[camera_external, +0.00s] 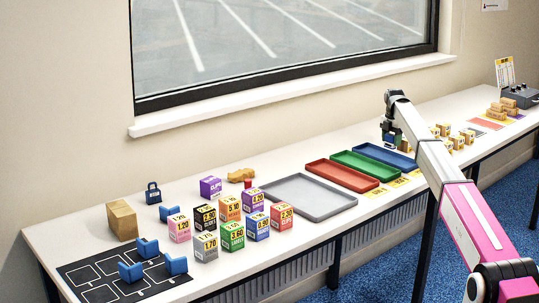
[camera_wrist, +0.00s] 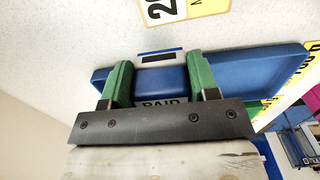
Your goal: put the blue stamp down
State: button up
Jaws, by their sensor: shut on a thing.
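The blue stamp (camera_wrist: 160,82) is between the two green fingers of my gripper (camera_wrist: 161,80) in the wrist view, with the word PAID partly showing at its lower edge. My gripper is shut on it. In the external view my gripper (camera_external: 391,137) points down just behind the blue tray (camera_external: 374,152), and the stamp is too small there to tell apart clearly. The blue tray also shows in the wrist view (camera_wrist: 265,75), behind the stamp and fingers. I cannot tell whether the stamp touches the table.
Green (camera_external: 346,159) and red (camera_external: 320,170) trays stand left of the blue one, then a grey tray (camera_external: 330,209). Several small cartons (camera_external: 457,142) stand right of my gripper. Several priced boxes (camera_external: 232,236) and a black mat (camera_external: 98,291) are at the left. A window wall runs behind.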

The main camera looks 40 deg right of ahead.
notch_tip(320, 180, up, 2)
jog(key=shift+r, duration=0.1)
jog(key=w+a+r, duration=0.1)
jog(key=a+r, duration=0.5)
jog(key=a, duration=0.4)
jog(key=w+a+n, duration=0.1)
jog(key=w+a, duration=0.3)
jog(key=a, duration=1)
jog(key=w+a+n, duration=0.2)
jog(key=w+a, duration=0.2)
jog(key=a, duration=0.9)
jog(key=w+a+n, duration=0.1)
jog(key=w+a, duration=0.3)
jog(key=a, duration=1)
jog(key=s+a+n, duration=0.3)
jog(key=a, duration=1.9)
jog(key=s+a+n, duration=0.2)
jog(key=a, duration=2)
jog(key=w+d+f, duration=0.4)
jog(key=w+d, duration=0.1)
jog(key=w+d+f, duration=0.2)
jog(key=shift+w+d+f, duration=0.15)
jog(key=shift+w+d, duration=0.1)
jog(key=shift+f, duration=1.95)
